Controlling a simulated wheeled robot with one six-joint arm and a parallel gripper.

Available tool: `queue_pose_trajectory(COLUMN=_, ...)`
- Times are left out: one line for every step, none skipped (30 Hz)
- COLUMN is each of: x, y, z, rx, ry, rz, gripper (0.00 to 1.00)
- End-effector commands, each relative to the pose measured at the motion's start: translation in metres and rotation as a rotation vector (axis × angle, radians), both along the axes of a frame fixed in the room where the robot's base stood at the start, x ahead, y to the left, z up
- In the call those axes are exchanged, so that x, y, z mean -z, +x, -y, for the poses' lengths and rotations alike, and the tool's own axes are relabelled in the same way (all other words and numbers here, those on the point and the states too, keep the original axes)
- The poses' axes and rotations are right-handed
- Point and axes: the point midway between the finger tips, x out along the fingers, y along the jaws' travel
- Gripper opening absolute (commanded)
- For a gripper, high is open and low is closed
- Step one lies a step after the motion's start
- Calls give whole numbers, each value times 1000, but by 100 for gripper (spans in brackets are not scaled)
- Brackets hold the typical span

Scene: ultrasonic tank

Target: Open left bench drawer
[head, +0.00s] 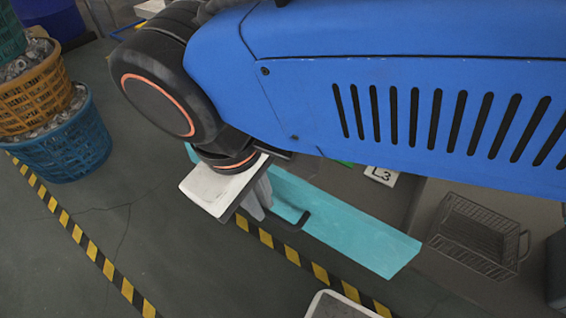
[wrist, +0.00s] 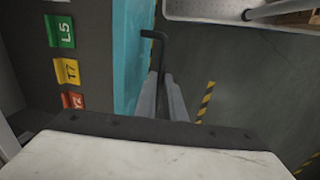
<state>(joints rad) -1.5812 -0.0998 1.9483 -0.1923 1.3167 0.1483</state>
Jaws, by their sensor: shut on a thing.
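The left bench drawer shows a long teal front (head: 345,232) running diagonally below my arm in the head view. It also shows in the wrist view (wrist: 130,65) as a teal strip left of my fingers. A dark bar handle (head: 304,219) sticks out from it; its bent end shows in the wrist view (wrist: 153,36). My gripper (head: 258,205) is at the handle, its grey fingers shut on the bar, as the wrist view also shows (wrist: 166,85). My arm hides part of the drawer and bench, so I cannot tell how far the drawer stands out.
A wire basket (head: 477,236) lies right of the drawer. Orange (head: 35,97) and blue (head: 65,140) baskets of metal parts stand at left. A pale tray (head: 340,306) is at the bottom. Striped floor has free room at left.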

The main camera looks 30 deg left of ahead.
Motion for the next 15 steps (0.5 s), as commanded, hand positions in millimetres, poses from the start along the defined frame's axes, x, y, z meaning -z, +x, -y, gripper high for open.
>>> queue_pose_trajectory(x=0, y=-1, z=0, rx=0, ry=2, rz=0, gripper=0)
queue_pose_trajectory(x=0, y=-1, z=0, rx=0, ry=2, rz=0, gripper=0)
queue_pose_trajectory(x=0, y=-1, z=0, rx=0, ry=2, rz=0, gripper=0)
queue_pose_trajectory(x=0, y=-1, z=-1, rx=0, ry=2, rz=0, gripper=0)
queue_pose_trajectory(x=0, y=-1, z=-1, rx=0, ry=2, rz=0, gripper=0)
queue_pose_trajectory(x=0, y=-1, z=-1, rx=0, ry=2, rz=0, gripper=0)
queue_pose_trajectory(x=-1, y=0, z=-1, rx=0, ry=2, rz=0, gripper=0)
queue_pose_trajectory(x=-1, y=0, z=-1, rx=0, ry=2, rz=0, gripper=0)
queue_pose_trajectory(x=-1, y=0, z=-1, rx=0, ry=2, rz=0, gripper=0)
queue_pose_trajectory(x=-1, y=0, z=-1, rx=0, ry=2, rz=0, gripper=12)
queue_pose_trajectory(x=-1, y=0, z=-1, rx=0, ry=2, rz=0, gripper=17)
queue_pose_trajectory(x=-1, y=0, z=-1, rx=0, ry=2, rz=0, gripper=17)
queue_pose_trajectory(x=-1, y=0, z=-1, rx=0, ry=2, rz=0, gripper=17)
queue_pose_trajectory(x=0, y=0, z=0, rx=0, ry=1, rz=0, gripper=17)
queue_pose_trajectory(x=0, y=0, z=0, rx=1, ry=1, rz=0, gripper=17)
